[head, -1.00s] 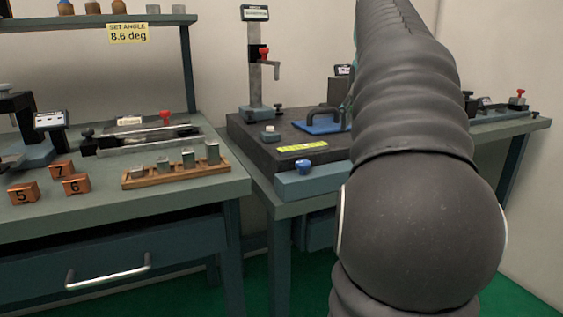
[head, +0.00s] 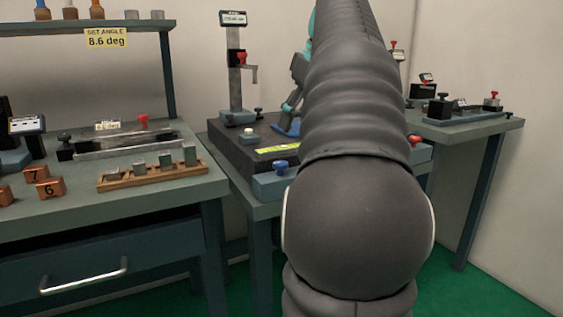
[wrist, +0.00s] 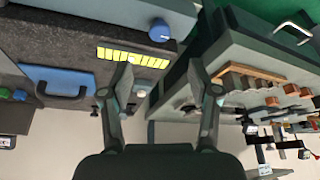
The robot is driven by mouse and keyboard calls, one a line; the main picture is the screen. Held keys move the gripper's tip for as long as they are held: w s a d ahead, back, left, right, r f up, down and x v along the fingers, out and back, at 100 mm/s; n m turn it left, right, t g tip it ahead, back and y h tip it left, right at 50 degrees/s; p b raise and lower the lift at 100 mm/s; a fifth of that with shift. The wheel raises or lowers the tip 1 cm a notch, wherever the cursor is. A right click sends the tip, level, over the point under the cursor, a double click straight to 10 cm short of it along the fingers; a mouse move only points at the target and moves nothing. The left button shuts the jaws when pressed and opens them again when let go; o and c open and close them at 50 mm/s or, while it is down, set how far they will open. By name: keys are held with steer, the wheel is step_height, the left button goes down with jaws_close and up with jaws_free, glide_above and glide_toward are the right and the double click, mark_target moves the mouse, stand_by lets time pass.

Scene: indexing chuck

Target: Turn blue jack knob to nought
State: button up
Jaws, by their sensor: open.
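In the head view my arm hides part of the plate and the block's right side.
A stand with a red knob (head: 242,58) rises from the plate's back. A blue handled plate (wrist: 62,82) lies on the granite. The left bench holds a wooden rack (head: 150,176) and numbered copper blocks (head: 50,188). A sign (head: 107,38) reads 8.6 deg.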

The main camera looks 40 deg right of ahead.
mark_target(280, 163)
steer(key=b+x, duration=0.2)
steer(key=x, duration=0.8)
steer(key=shift+w+f, duration=0.15)
steer(key=shift+f, duration=0.15)
steer(key=c, duration=1.1)
steer(key=shift+a, duration=0.2)
steer(key=shift+c, duration=0.3)
steer(key=shift+d, duration=0.1)
steer(key=shift+m, duration=0.3)
